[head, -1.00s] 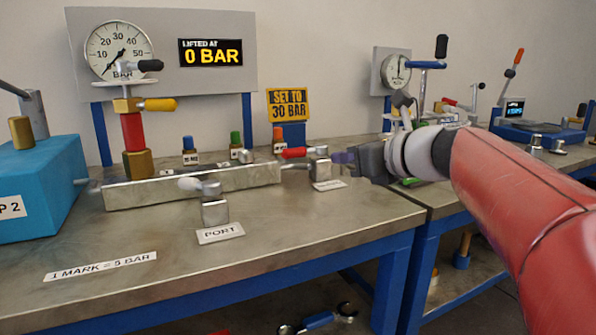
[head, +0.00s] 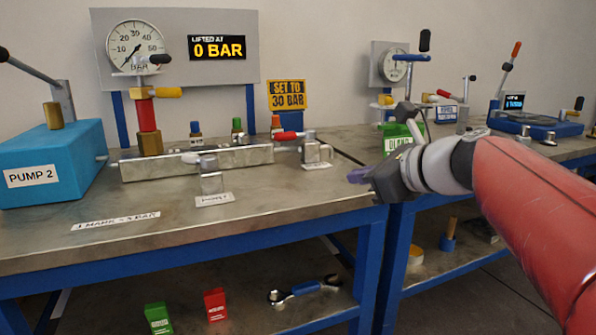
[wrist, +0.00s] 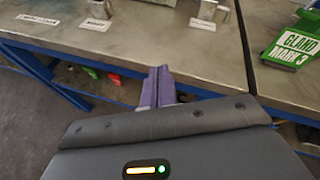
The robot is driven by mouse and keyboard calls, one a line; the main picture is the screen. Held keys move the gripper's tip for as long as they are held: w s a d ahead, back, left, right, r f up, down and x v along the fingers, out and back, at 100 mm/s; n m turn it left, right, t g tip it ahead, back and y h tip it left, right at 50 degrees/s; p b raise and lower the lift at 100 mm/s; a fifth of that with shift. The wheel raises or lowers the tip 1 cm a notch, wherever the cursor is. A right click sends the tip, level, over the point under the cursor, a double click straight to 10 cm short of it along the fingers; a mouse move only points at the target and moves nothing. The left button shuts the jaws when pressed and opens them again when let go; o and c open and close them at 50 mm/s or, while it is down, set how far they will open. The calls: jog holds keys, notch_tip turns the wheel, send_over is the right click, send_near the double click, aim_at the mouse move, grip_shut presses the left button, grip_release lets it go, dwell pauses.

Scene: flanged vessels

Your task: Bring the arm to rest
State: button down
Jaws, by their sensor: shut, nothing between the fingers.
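My gripper (head: 358,176) is at the end of my red and white arm (head: 520,210), in front of the bench's right end in the head view. Its purple fingers are together and empty. In the wrist view the shut fingers (wrist: 158,82) point toward the front edge of the bench (wrist: 205,62). They appear clear of the bench and touch nothing that I can see.
A blue pump (head: 55,165), a metal manifold (head: 235,158) and a gauge panel (head: 175,48) occupy the left bench (head: 270,195). A green gland box (head: 396,138) stands on the right bench. A wrench (head: 305,290) and red and green boxes sit on the lower shelf.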

jog(key=s+d+f+n+g+h, duration=0.2)
jog(key=s+f+n+h, duration=0.2)
jog(key=s+f+n, duration=0.7)
jog(key=s+d+f+n+g+h, duration=0.2)
jog(key=s+f+n+g+h, duration=0.1)
jog(key=s+f+n, duration=0.8)
jog(key=f+n+h, duration=0.1)
jog(key=n, duration=0.2)
jog(key=shift+s+d+f, duration=0.15)
jog(key=shift+s+f, duration=0.05)
jog(key=shift+f, duration=0.1)
jog(key=shift+n, duration=0.3)
